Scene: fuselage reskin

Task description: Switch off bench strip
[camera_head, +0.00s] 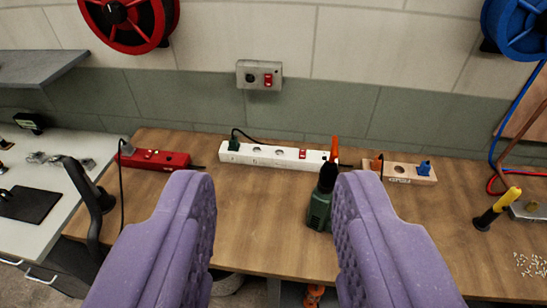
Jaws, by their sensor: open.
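Three power strips lie along the back of the wooden bench (262,210); I cannot tell by label which one is the bench strip. A long white strip (240,155) lies in the middle, with a dark plug at its left end and a small red switch (302,153) near its right end. A short red strip (165,160) lies to its left. A beige strip (410,181) with orange and blue plugs lies to its right. My gripper (273,190) has two purple fingers spread wide, with nothing between them, in front of the white strip. Switch positions are too small to tell.
A green tool with an orange tip (320,205) stands near my right finger, in front of the white strip's right end. A grey wall box (258,75) with a red switch is above. A yellow-handled tool (497,208) lies right. The bench centre is clear.

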